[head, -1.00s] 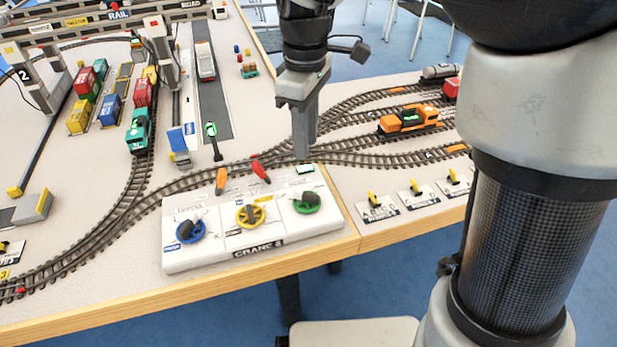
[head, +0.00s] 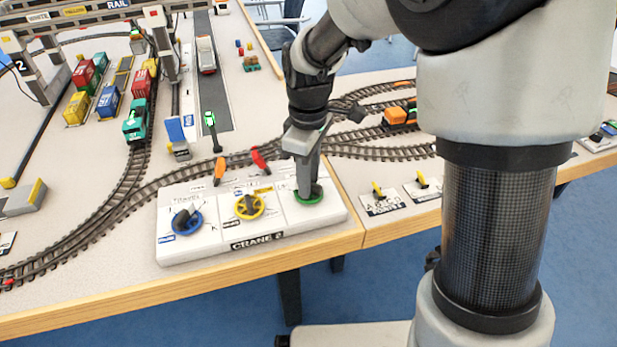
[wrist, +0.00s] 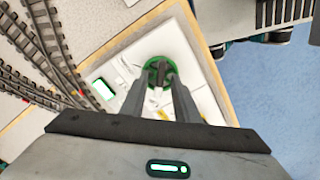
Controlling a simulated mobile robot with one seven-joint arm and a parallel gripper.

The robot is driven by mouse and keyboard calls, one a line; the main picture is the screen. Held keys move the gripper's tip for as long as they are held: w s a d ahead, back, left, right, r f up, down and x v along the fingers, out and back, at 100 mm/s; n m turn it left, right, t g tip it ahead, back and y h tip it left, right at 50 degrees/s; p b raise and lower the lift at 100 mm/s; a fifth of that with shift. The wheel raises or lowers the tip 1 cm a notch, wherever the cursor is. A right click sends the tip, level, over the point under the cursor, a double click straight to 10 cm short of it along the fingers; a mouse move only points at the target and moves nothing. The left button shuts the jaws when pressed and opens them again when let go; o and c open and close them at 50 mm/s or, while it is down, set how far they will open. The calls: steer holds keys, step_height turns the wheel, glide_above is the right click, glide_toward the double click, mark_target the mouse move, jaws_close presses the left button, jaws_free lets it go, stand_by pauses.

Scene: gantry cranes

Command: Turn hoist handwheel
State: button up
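The white CRANE 2 control panel (head: 272,222) lies at the table's front edge with three handwheels. The blue handwheel (head: 187,222) is at left, the yellow handwheel (head: 249,207) in the middle, the green handwheel (head: 312,199) at right. I cannot read which label says hoist. My gripper (head: 307,188) points down at the green handwheel and hides most of it. In the wrist view, my gripper (wrist: 157,88) has its fingers apart, with the dark knob of the green handwheel (wrist: 159,62) between and just beyond the tips. Contact cannot be told.
A small post with a green light (head: 211,128) stands farther back. Switch plates with yellow levers (head: 379,199) lie to the right.

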jaws_close()
